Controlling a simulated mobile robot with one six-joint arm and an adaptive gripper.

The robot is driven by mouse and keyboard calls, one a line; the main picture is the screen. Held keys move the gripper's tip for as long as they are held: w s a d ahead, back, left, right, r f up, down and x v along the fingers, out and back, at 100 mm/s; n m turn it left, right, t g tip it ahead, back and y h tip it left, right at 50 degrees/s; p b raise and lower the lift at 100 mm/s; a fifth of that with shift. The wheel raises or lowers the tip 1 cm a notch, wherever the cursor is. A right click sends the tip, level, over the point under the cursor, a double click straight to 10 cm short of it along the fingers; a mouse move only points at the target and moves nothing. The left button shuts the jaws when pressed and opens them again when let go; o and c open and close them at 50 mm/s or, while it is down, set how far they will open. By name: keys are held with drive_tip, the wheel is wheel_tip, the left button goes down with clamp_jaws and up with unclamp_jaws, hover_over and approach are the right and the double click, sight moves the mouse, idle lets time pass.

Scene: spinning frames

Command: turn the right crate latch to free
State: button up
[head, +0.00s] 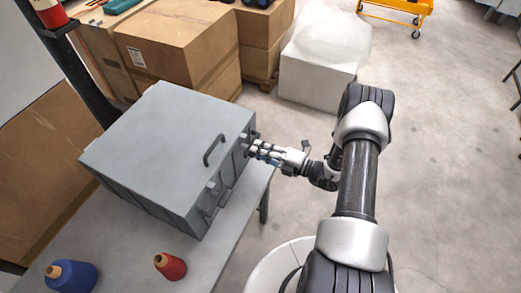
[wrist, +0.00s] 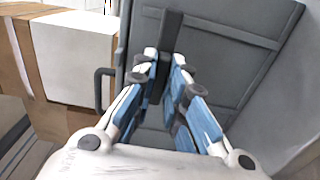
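The grey crate (head: 150,140) stands on the table with its lid down. A dark handle (head: 213,150) sits near the lid's edge and shows at the left in the wrist view (wrist: 100,90). My gripper (head: 254,151) reaches the far end of the crate's front, at the right latch. In the wrist view, my blue-padded fingers (wrist: 166,62) are drawn close together on both sides of the dark bar of the right latch (wrist: 171,30). They appear shut on it. The bar's lower part is partly hidden between the fingers. The other latch (head: 211,188) is at the near end.
A blue thread cone (head: 72,275) and a red one (head: 170,266) stand on the table (head: 125,255). Cardboard boxes (head: 175,45) and a white wrapped block (head: 322,65) are behind the crate. The floor (head: 440,150) to the right is open.

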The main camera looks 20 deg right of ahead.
drive_tip(key=o, duration=0.4)
drive_tip(key=shift+a, duration=0.1)
drive_tip(key=v, duration=1.2)
drive_tip(key=s+a+r+n+g+h, duration=0.1)
drive_tip(key=s+a+r+n+g, duration=0.2)
drive_tip(key=a+r+n+g, duration=0.55)
drive_tip(key=s+a+r+n+g+h, duration=0.15)
drive_tip(key=a+r+n+g, duration=0.3)
drive_tip(key=r+n, duration=0.8)
drive_tip(key=s+r+n+t+h, duration=0.1)
drive_tip(key=s+r+n+h, duration=0.2)
drive_tip(key=n, duration=0.5)
drive_tip(key=s+a+r+n+t+h, duration=0.1)
drive_tip(key=s+r+n+t+h, duration=0.1)
drive_tip(key=s+n, duration=0.4)
drive_tip(key=s+r+n+t+h, duration=0.1)
drive_tip(key=s+r+n+h, duration=0.3)
drive_tip(key=n, duration=0.6)
drive_tip(key=shift+s+a+r+t+h, duration=0.35)
drive_tip(key=shift+r+t+h, duration=0.05)
drive_tip(key=shift+r+h, duration=0.2)
